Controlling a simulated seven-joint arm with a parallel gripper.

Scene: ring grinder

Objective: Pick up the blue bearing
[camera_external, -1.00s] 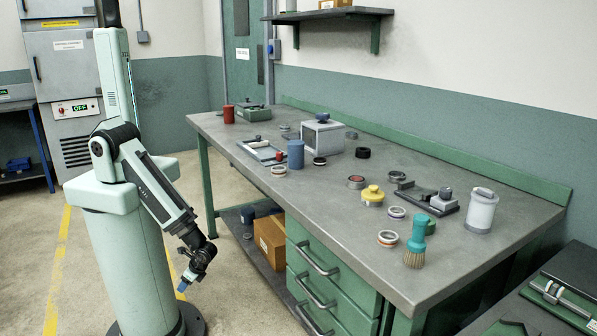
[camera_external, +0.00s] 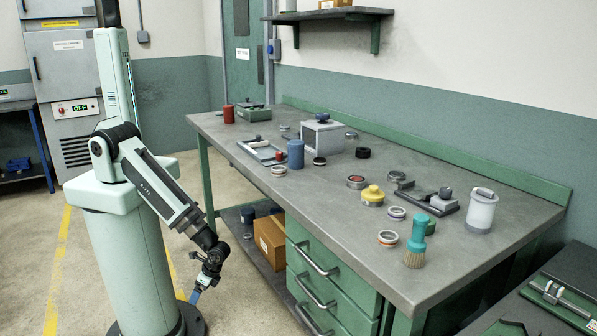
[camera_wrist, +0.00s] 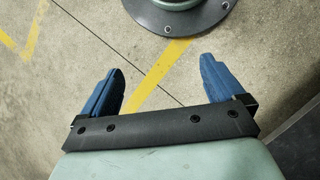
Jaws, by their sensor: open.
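Several small ring-shaped bearings lie on the grey workbench (camera_external: 330,205). One ring with a bluish-purple tint (camera_external: 397,212) lies toward the right part of the bench, between the yellow-capped item and the teal brush; it looks most like the blue bearing, but it is too small to be sure. My gripper (camera_external: 194,297) hangs low over the floor, left of the bench and well below its top, far from the rings. In the wrist view my gripper (camera_wrist: 165,66) has its two blue fingers wide apart with nothing between them. No bearing shows in the wrist view.
A yellow-capped item (camera_external: 372,196), teal brush (camera_external: 416,243), white canister (camera_external: 481,211), grey fixture (camera_external: 428,198), blue cylinder (camera_external: 295,154) and grey box (camera_external: 322,136) stand on the bench. Green drawers (camera_external: 325,278) with handles face my arm. Open floor surrounds my gripper.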

